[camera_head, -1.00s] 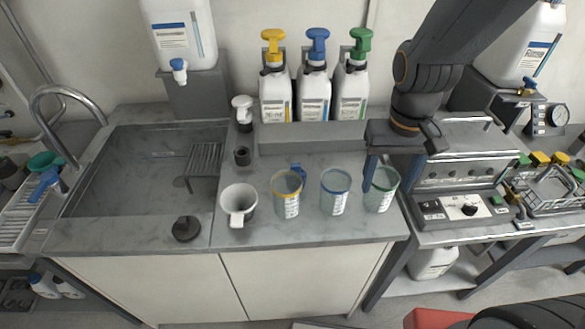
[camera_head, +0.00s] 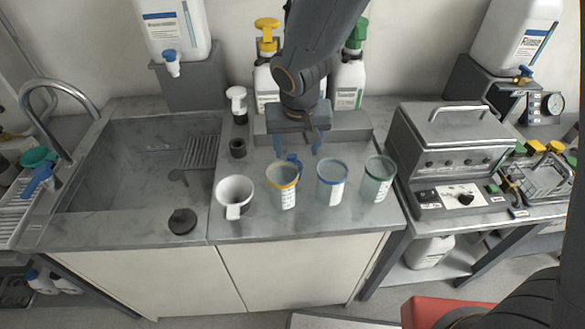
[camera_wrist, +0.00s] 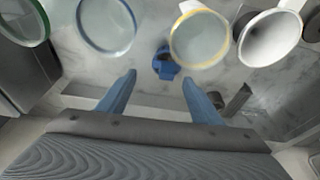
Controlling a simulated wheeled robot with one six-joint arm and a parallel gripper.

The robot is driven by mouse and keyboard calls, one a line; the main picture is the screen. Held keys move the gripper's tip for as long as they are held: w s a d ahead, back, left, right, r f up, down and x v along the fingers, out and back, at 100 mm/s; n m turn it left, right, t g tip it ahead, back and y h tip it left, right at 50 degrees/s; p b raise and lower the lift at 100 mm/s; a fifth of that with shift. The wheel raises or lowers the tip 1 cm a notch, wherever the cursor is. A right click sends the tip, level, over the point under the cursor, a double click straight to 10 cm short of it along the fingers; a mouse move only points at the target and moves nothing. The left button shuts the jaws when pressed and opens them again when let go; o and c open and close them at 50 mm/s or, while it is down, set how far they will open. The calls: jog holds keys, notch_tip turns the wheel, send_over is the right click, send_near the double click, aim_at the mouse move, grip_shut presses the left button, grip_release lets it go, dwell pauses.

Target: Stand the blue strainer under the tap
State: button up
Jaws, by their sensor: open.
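A small blue piece, which looks like the blue strainer (camera_head: 293,160), stands on the grey counter behind the yellow-rimmed cup. It also shows in the wrist view (camera_wrist: 165,66), ahead of and between my fingertips. My gripper (camera_head: 298,150) is open and empty, fingers pointing down, above the counter near this piece; it also shows in the wrist view (camera_wrist: 159,77). The fingers look apart from it. A curved metal tap (camera_head: 62,92) stands at the left of the sink (camera_head: 120,180). A white canister's blue-levered spigot (camera_head: 172,64) is behind the sink.
In front of the blue piece stand a white mug (camera_head: 234,196), a yellow-rimmed cup (camera_head: 283,188), a blue-rimmed cup (camera_head: 331,184) and a green-rimmed cup (camera_head: 377,181). Pump bottles (camera_head: 348,85) stand behind my gripper. A black plug (camera_head: 182,221) lies at the sink's front edge.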

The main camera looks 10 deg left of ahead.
jog(key=shift+a+f, duration=0.4)
jog(key=shift+a, duration=0.1)
jog(key=shift+x, duration=3.75)
jog(key=shift+a, duration=0.1)
jog(key=c, duration=1)
jog(key=shift+r, duration=0.1)
jog(key=shift+c, duration=0.3)
